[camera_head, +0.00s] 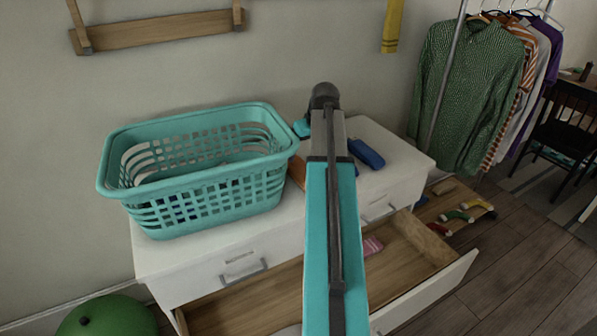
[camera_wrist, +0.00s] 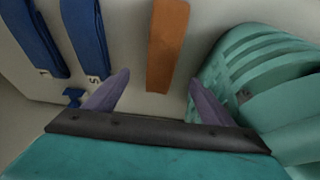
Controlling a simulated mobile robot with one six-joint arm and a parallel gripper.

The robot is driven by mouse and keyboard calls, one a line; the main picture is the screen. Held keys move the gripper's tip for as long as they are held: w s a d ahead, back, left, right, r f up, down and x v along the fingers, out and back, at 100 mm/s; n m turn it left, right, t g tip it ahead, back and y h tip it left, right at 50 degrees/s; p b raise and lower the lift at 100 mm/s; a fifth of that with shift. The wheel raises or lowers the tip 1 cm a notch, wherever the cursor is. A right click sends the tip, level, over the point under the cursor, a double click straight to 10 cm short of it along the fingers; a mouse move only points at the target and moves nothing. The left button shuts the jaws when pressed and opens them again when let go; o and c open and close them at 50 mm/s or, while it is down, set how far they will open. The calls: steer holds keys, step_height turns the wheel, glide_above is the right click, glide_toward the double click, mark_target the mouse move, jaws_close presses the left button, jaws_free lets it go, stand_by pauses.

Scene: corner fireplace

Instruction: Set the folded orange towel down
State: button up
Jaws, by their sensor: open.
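The folded orange towel (camera_wrist: 167,45) lies as a flat strip on the white dresser top in the wrist view. In the head view a small orange part of it (camera_head: 297,170) shows between the basket and my arm, which hides the rest. My gripper (camera_wrist: 160,78) is open and empty, its two purple fingers spread apart. The towel's near end lies just ahead of the gap between the fingers. I cannot tell how high the fingers are above the dresser top.
A teal laundry basket (camera_head: 205,203) stands left of the towel in the head view. Blue folded cloths (camera_wrist: 88,35) lie on the other side. Below the white dresser top (camera_head: 190,252), a drawer (camera_head: 265,300) stands open. Clothes hang on a rack at the right.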

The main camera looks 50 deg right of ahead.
mark_target(300, 165)
steer(key=shift+x, duration=2.6)
steer(key=shift+a+p+x, duration=0.2)
steer(key=shift+p+x, duration=0.4)
steer(key=shift+x, duration=2)
steer(key=shift+w, duration=0.1)
steer(key=c, duration=1.4)
